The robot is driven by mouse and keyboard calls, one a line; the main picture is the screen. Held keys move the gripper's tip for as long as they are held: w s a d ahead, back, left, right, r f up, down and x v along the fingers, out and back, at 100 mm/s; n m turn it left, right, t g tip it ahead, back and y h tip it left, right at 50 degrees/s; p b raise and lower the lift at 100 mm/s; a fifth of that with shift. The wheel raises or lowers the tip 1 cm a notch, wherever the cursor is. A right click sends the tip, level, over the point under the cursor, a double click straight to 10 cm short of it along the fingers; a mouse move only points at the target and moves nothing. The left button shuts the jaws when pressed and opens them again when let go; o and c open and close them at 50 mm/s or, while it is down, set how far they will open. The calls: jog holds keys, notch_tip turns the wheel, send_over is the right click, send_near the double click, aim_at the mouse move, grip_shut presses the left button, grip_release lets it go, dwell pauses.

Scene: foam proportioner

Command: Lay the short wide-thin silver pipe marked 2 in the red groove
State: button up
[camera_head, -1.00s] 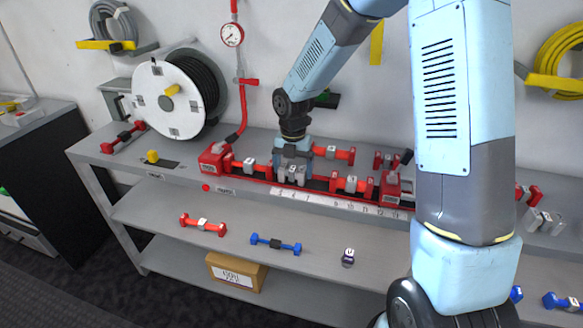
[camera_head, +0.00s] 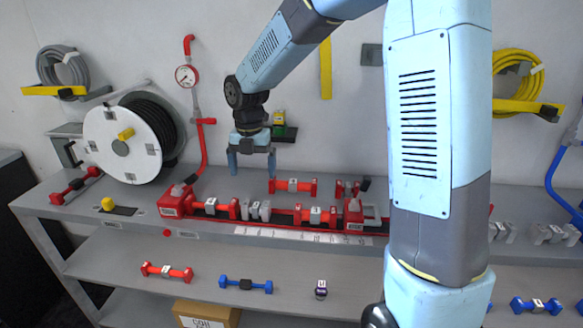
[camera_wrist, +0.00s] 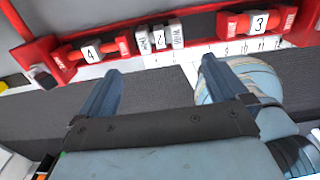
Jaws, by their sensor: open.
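The short silver pipe marked 2 (camera_head: 255,210) lies in the red groove (camera_head: 283,228) between two red pipes; its label also shows in the wrist view (camera_wrist: 160,38). In the wrist view, the red pipe marked 4 (camera_wrist: 90,52) is to its left and the red pipe marked 3 (camera_wrist: 257,22) to its right. Small gaps show on both sides of the silver pipe there. My gripper (camera_head: 252,175) is open and empty, raised above the groove and clear of the pipe. Its spread fingers also show in the wrist view (camera_wrist: 160,68).
Another red pipe (camera_head: 293,186) lies behind the groove. A hose reel (camera_head: 122,145) stands at the left. On the lower shelf are a red pipe (camera_head: 167,271), a blue pipe (camera_head: 246,285) and a small dark purple piece (camera_head: 321,290). More silver pieces (camera_head: 548,234) lie at the right.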

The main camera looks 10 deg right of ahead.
jog(key=s+d+r+m+t, duration=0.3)
jog(key=s+d+r+m, duration=0.8)
jog(key=m, duration=0.4)
jog(key=s+d+r+m+t, duration=0.1)
jog(key=s+d+m, duration=0.2)
jog(key=s+m, duration=0.4)
jog(key=s+d+r+m+t, duration=0.1)
jog(key=s+d+r+m, duration=0.1)
jog(key=s+d+m, duration=0.2)
jog(key=shift+s+m+t, duration=0.3)
jog(key=shift+s+m, duration=1.5)
jog(key=shift+m, duration=1.2)
jog(key=shift+d+r, duration=0.1)
